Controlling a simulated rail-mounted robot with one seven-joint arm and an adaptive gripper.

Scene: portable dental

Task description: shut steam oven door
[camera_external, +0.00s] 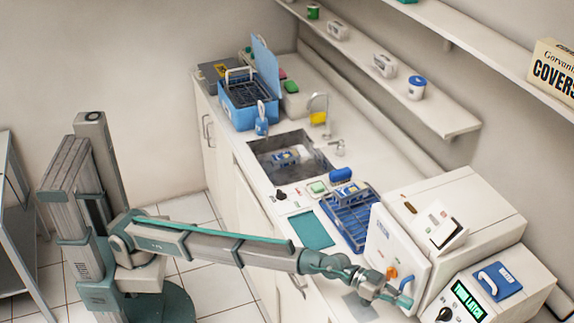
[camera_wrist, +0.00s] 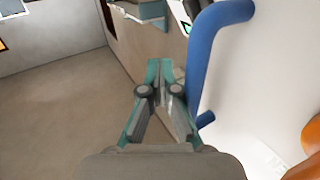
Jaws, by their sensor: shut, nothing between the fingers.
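The steam oven (camera_external: 470,205) is a white box on the right part of the counter. Its white door (camera_external: 392,240) stands at the oven's front, with an orange knob (camera_external: 391,273) and a blue handle (camera_external: 406,283). How far the door stands ajar is hard to tell. My gripper (camera_external: 408,301) is at the door's lower outer side, close to the handle, with its fingers together and empty. In the wrist view, the fingertips (camera_wrist: 160,68) are just left of the blue handle (camera_wrist: 202,70), and the white door (camera_wrist: 268,85) fills the right side. Contact cannot be told.
A second white device (camera_external: 490,290) with a lit green display stands right of the oven. A blue rack (camera_external: 350,215), a teal mat (camera_external: 311,229) and a sink (camera_external: 290,157) lie further back along the counter. Floor in front of the counter is clear.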

